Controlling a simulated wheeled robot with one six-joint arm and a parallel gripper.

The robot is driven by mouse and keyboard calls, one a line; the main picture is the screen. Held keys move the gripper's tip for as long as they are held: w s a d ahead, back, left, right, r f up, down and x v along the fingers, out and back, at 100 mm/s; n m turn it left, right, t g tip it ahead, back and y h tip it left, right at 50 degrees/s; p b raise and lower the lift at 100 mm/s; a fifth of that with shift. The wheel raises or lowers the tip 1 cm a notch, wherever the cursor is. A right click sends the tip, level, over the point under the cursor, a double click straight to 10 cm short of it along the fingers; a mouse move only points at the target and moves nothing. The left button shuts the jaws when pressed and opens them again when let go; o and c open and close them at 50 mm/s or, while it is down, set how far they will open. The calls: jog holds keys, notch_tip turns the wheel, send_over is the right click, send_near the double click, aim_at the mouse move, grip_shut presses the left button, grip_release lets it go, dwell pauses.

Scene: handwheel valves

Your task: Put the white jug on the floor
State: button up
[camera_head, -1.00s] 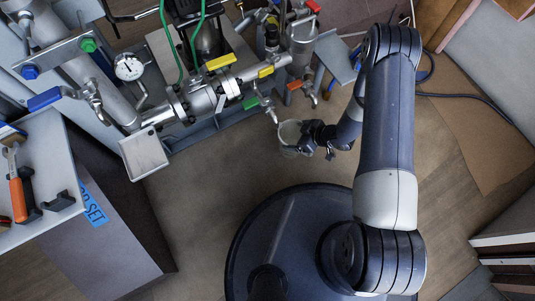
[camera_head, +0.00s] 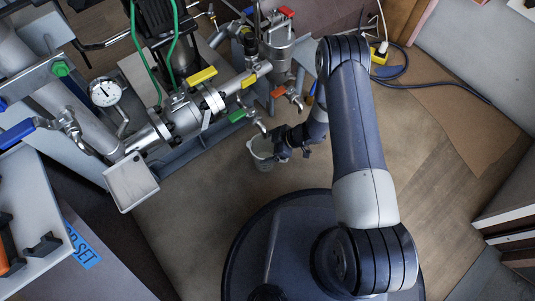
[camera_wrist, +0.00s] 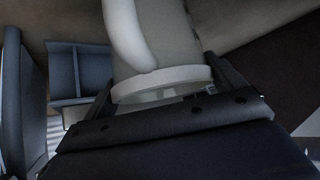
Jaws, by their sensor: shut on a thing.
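The white jug (camera_head: 261,150) is a pale, round, open-topped vessel in the middle of the head view, low in front of the pipework. My gripper (camera_head: 281,149) is at its right side and is shut on it. In the wrist view the jug (camera_wrist: 150,45) fills the upper middle, with its curved handle running down the wall. The gripper's fingers (camera_wrist: 160,95) lie on both sides of its rim band. I cannot tell whether the jug's base touches the floor (camera_head: 205,215).
A valve assembly (camera_head: 185,120) with coloured levers stands just left of and behind the jug. A small metal tray (camera_head: 130,183) juts out at left. A workbench (camera_head: 30,215) is at far left. Cables (camera_head: 420,85) lie on the floor at back right. Bare floor lies right of my arm.

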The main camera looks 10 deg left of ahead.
jog(key=shift+f+b, duration=0.75)
jog(key=shift+f, duration=1.15)
jog(key=shift+f, duration=0.2)
jog(key=o, duration=1.1)
jog(key=shift+r, duration=0.15)
jog(key=p+v, duration=0.4)
jog(key=v, duration=0.8)
jog(key=shift+r+p, duration=0.15)
jog(key=shift+p, duration=0.2)
